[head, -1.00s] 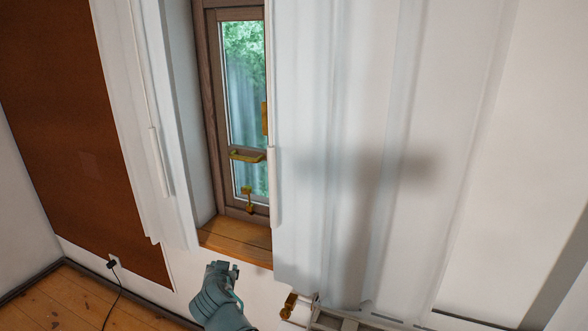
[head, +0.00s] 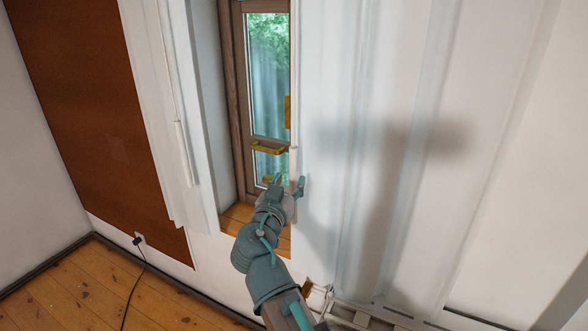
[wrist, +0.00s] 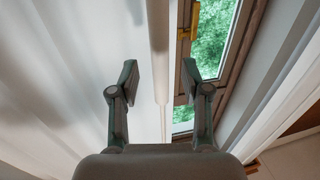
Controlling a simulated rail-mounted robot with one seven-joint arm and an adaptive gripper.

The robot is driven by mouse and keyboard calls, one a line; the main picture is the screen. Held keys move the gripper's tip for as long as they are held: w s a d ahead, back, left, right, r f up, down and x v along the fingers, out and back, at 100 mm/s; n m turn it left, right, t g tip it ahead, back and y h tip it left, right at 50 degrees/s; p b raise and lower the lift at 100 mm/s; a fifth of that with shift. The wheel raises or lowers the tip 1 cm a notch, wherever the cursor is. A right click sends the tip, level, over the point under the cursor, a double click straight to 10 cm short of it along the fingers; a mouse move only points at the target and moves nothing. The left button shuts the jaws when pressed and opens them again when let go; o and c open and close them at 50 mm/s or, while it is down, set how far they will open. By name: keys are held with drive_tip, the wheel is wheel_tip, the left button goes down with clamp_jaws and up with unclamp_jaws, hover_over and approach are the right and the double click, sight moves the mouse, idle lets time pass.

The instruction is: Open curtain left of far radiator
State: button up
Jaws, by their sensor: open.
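A white curtain (head: 400,120) hangs over the right part of the window, with a white vertical rod (head: 293,160) along its left edge. A second white curtain (head: 155,110) hangs left of the window, with its own slim rod (head: 184,155). My gripper (head: 289,184) is open at the right curtain's edge, near the rod's lower part. In the wrist view the rod (wrist: 159,40) runs between the two open fingers (wrist: 160,80). The fingers look apart from it; its exact depth is unclear.
The wooden-framed window (head: 270,85) shows brass hardware (head: 269,148) beside the rod. A wooden sill (head: 240,212) lies below. A radiator (head: 350,316) stands beneath the right curtain, partly hidden. A black cable (head: 138,270) hangs to the floor at left.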

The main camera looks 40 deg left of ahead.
sight(292, 176)
drive_tip(key=shift+p+x, duration=0.6)
drive_tip(key=shift+x, duration=1.7)
clamp_jaws()
